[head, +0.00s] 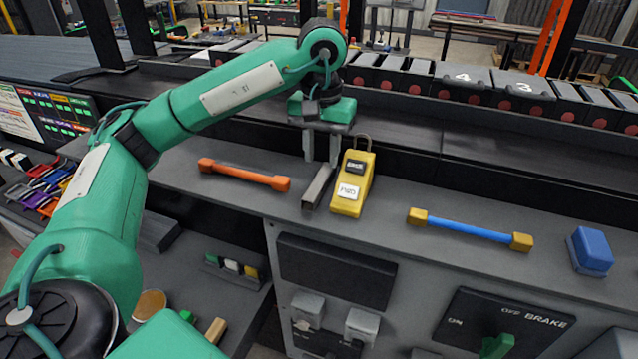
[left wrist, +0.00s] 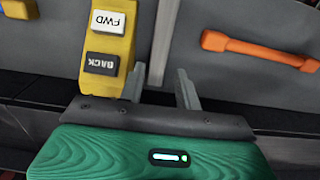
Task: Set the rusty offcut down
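The rusty offcut (head: 318,187), a short grey-brown square bar, lies slanted on the grey counter, just left of the yellow pendant (head: 353,184). My left gripper (head: 321,162) points down over its far end. Its two fingers stand clearly apart, wider than the bar, and I see no grip on it. The pendant with FWD and BACK buttons (left wrist: 108,45) is close beside one finger. My right gripper is not in view.
An orange bar (head: 244,175) lies to the left of the offcut. A blue bar with yellow ends (head: 470,230) and a blue block (head: 590,251) lie to the right. A dark raised ledge (head: 420,135) runs behind. Counter between the pendant and blue bar is clear.

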